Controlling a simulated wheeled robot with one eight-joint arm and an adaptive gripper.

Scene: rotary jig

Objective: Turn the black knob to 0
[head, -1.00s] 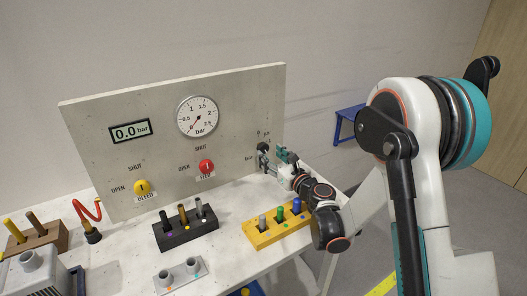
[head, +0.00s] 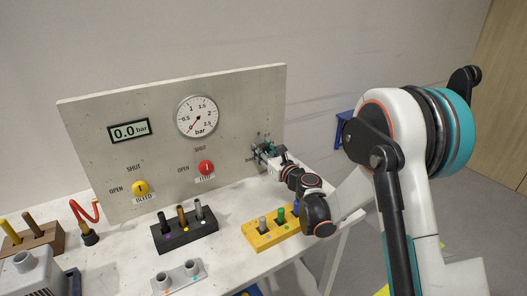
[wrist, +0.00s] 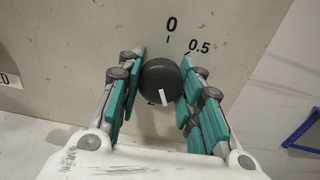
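The black knob (wrist: 160,80) sits on the upright panel, below the printed 0 and 0.5 marks in the wrist view. A short white mark shows on the knob's lower side, away from the 0. My gripper (wrist: 162,72) is open around the knob, with one teal-padded finger on its left and one on its right. The pads are very close to the knob's sides; contact cannot be made out. In the head view my gripper (head: 266,150) is at the panel's right end and mostly hides the knob.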

